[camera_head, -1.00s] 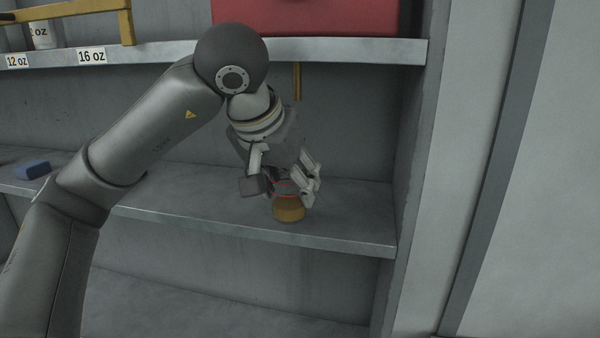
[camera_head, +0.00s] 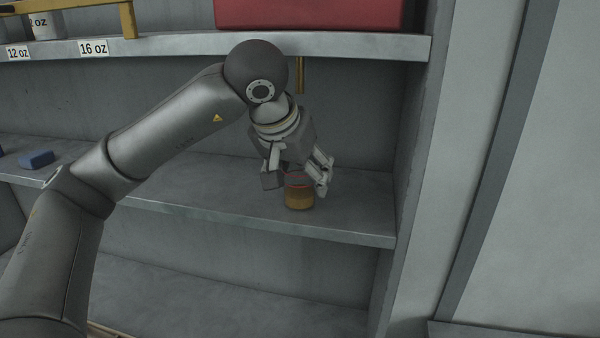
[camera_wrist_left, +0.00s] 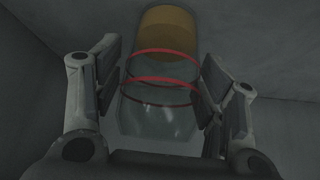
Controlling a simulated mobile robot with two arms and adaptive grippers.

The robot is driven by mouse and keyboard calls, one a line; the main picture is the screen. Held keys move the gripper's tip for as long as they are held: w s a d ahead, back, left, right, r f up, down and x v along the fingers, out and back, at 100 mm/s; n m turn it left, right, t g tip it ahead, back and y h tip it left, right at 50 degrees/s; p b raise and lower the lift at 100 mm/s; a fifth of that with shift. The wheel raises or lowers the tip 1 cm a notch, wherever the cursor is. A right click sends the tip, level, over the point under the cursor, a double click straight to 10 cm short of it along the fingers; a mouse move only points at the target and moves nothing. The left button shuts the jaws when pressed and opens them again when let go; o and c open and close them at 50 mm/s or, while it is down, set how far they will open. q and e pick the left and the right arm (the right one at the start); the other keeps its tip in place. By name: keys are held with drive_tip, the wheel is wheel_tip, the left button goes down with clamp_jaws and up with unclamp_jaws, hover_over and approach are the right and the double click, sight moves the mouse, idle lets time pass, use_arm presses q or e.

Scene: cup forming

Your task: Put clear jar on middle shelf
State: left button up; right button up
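The clear jar (camera_head: 299,198), with amber contents at its bottom and red rings around it, is upright at the right part of the middle shelf (camera_head: 352,215). I cannot tell whether its base touches the shelf or hangs just above it. My left gripper (camera_head: 298,182) comes down over the jar from above, with one finger on each side. In the left wrist view the jar (camera_wrist_left: 160,115) sits between the two finger pads of the gripper (camera_wrist_left: 164,85), with the amber end away from me. My right gripper is not in view.
The upper shelf (camera_head: 180,45) holds a red box (camera_head: 310,13), a yellow frame (camera_head: 128,20) and a white cup (camera_head: 46,26). A grey side wall (camera_head: 415,150) stands close to the jar's right.

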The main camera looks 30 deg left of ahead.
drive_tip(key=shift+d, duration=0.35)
use_arm(q)
drive_tip(key=shift+r, duration=0.25)
drive_tip(key=shift+s+r, duration=0.2)
drive_tip(key=shift+r, duration=0.15)
drive_tip(key=v, duration=1.1)
drive_tip(key=shift+b, duration=0.4)
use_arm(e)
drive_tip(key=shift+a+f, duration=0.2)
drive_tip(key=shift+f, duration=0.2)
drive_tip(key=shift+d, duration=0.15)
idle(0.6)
